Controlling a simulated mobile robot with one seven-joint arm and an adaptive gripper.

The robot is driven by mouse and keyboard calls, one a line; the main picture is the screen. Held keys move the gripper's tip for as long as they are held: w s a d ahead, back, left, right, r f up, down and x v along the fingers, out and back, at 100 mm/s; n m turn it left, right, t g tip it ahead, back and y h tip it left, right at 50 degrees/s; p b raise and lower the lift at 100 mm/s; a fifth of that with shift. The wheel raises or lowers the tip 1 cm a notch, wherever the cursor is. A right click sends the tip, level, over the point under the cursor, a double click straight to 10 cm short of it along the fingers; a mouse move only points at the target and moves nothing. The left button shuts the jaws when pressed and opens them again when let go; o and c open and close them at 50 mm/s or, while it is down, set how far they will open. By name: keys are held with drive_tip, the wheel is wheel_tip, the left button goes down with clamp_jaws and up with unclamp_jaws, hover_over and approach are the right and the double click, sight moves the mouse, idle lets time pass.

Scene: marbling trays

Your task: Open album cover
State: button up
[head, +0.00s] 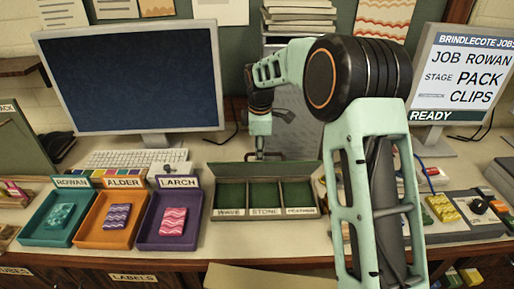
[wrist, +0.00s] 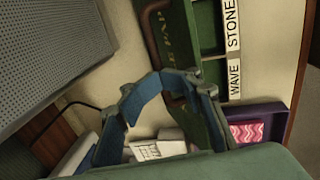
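The album (head: 265,212) lies on the desk with green pockets labelled WAVE, STONE and a third name too small to read surely. Its cover (head: 300,173) stands raised along the back edge, so the pockets show. My gripper (head: 260,155) is at the cover's far side, near its top edge. In the wrist view my gripper's fingers (wrist: 163,84) bend together with tips meeting, and nothing is seen held between them. The lettered cover (wrist: 182,45) is right beside the fingertips there; I cannot tell whether they touch it.
Teal, orange and purple trays (head: 169,245), each with a patterned block, stand left of the album. A keyboard (head: 125,158) and monitor (head: 135,80) are behind them. A sign screen (head: 465,75) and a grey device with a yellow block are at right.

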drive_tip(key=shift+w+d+f, duration=0.1)
drive_tip(key=shift+d+f, duration=0.1)
drive_tip(key=shift+f, duration=0.35)
drive_tip(key=shift+r, duration=0.15)
drive_tip(key=shift+w+r+p, duration=0.35)
drive_tip(key=shift+r+p, duration=0.2)
drive_tip(key=shift+p, duration=0.2)
drive_tip(key=w+r+p, duration=0.4)
drive_tip(key=w+r, duration=0.4)
drive_tip(key=shift+a, duration=0.4)
drive_tip(key=v, duration=1.2)
